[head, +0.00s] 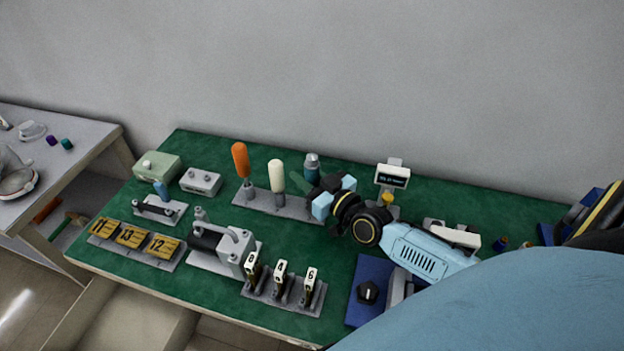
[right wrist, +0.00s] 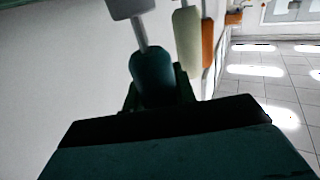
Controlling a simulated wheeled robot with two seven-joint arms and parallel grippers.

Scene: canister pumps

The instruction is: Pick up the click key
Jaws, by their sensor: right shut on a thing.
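My right gripper (head: 334,195) reaches in from the right over the back middle of the green bench top. It is shut on a dark teal-green handle, which I take to be the click key (right wrist: 148,78). In the right wrist view a thin metal shaft runs from this handle to a grey block. In the head view the fingers hide most of the tool, and a dark green part (head: 301,182) shows beside them. Whether its lower end touches the grey rack (head: 255,201) I cannot tell. My left gripper is out of view.
An orange handle (head: 240,158) and a cream handle (head: 276,175) stand upright left of the gripper. Numbered tags (head: 280,269) and a clamp-like fixture (head: 228,252) occupy the front.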

